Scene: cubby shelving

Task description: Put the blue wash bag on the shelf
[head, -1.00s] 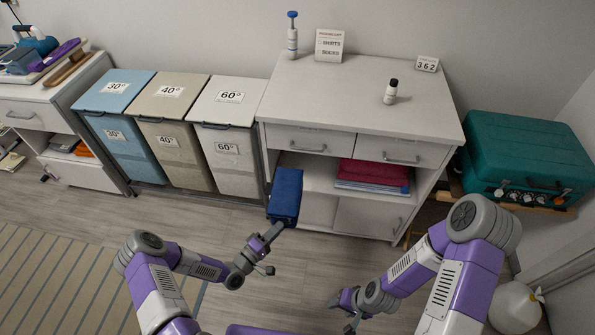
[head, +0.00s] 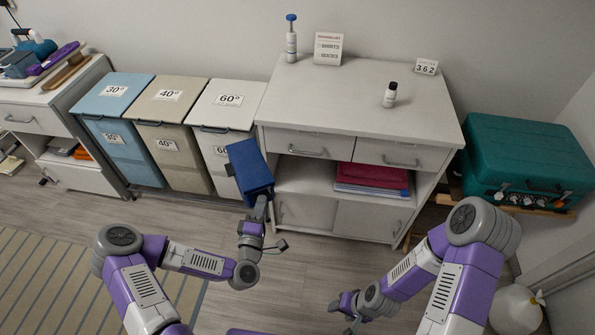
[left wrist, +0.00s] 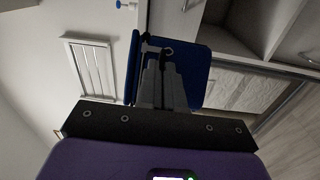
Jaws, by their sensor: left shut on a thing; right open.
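The blue wash bag (head: 249,168) is held up in front of the white cabinet's left side, overlapping the 60° hamper in the head view. My left gripper (head: 258,210) is shut on its lower end; the bag tilts. In the left wrist view the bag (left wrist: 196,75) shows beyond the gripper (left wrist: 165,65). The open shelf (head: 305,178) lies under the cabinet's drawers, right of the bag; its left part looks empty. My right gripper (head: 350,312) is open and empty, low over the floor at the front.
Folded red and blue cloths (head: 372,180) fill the shelf's right part. Three hampers (head: 172,125) stand left of the cabinet. A teal case (head: 525,160) is at the right.

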